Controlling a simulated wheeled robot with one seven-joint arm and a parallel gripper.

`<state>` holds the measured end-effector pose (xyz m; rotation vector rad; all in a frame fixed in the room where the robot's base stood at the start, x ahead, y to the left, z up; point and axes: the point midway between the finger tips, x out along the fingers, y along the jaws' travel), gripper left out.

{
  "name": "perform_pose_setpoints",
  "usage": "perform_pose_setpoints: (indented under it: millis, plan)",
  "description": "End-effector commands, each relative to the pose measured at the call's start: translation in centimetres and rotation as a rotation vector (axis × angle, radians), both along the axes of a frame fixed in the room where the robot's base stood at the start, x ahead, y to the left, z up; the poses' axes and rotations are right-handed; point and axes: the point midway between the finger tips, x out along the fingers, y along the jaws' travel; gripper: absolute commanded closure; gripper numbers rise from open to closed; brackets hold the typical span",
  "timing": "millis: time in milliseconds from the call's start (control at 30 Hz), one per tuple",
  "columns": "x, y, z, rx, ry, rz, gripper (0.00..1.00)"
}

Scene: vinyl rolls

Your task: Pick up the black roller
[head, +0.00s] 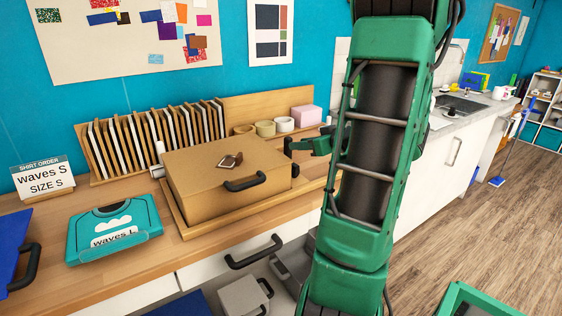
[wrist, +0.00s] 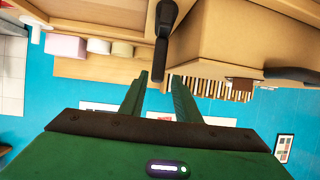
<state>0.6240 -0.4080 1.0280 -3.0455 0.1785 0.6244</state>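I cannot pick out a black roller for certain in either view. A black handle-like piece (wrist: 164,32) hangs from the box in the wrist view, just in front of my fingertips; I cannot tell whether it is a roller or a box handle. My gripper (head: 293,147) is at the right side of the tan box (head: 212,172) in the head view. The arm hides part of the bench.
A small dark-brown item (head: 231,160) lies on the box, which has a black front handle (head: 245,183). Tape rolls (head: 265,129) and a pink block (head: 304,117) sit behind.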

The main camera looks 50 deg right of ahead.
Motion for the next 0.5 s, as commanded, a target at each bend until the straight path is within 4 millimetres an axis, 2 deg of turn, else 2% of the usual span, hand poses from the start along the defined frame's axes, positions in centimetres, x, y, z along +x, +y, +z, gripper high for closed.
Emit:
perform_pose_setpoints:
  millis: [167, 500]
  plan:
    - [0.4, -0.5, -0.1, -0.005, -0.01, -0.007, 0.7]
    - [4.3, -1.4, -1.8, -0.006, -0.01, -0.013, 0.7]
